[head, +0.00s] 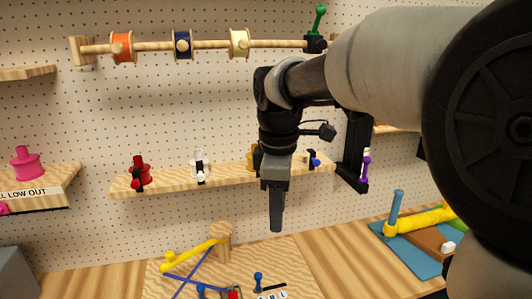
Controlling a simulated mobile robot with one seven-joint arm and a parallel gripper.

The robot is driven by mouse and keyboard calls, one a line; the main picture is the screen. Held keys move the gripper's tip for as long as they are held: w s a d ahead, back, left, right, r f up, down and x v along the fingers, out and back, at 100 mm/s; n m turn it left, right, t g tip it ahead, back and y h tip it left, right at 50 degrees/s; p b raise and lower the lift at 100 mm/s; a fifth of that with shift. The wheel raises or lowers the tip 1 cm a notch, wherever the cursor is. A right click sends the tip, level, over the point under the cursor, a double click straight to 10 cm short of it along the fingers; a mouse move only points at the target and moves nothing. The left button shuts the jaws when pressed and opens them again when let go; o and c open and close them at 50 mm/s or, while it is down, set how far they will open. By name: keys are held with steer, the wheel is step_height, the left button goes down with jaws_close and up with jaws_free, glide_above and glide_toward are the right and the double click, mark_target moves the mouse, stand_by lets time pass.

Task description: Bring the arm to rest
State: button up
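My arm reaches in from the right side of the head view and bends down at the wrist. My gripper (276,208) points down in front of the pegboard and the middle shelf, above the wooden board (275,262) on the worktop. It is seen edge-on, with its fingers overlapping in one dark grey shape, so its opening is hidden. Nothing shows hanging from its tip.
A rod (207,45) carries orange, navy and cream spools. The shelf (220,180) behind the gripper holds red, white and yellow items. A yellow tube (190,256) and a wooden post (221,236) are on the board. A blue mat (400,250) lies right.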

steer(key=s+d+r+m+t+p, duration=0.1)
steer(key=s+d+m+t+p, duration=0.1)
steer(key=s+d+m, duration=0.4)
steer(key=s+d+r+m+t+p, duration=0.1)
steer(key=s+d+m+t, duration=0.1)
steer(key=s+d+m, duration=0.4)
steer(key=s+m, duration=0.4)
steer(key=s, duration=0.2)
steer(key=shift+r+m+p, duration=0.15)
steer(key=shift+m+p, duration=0.15)
steer(key=shift+p, duration=0.1)
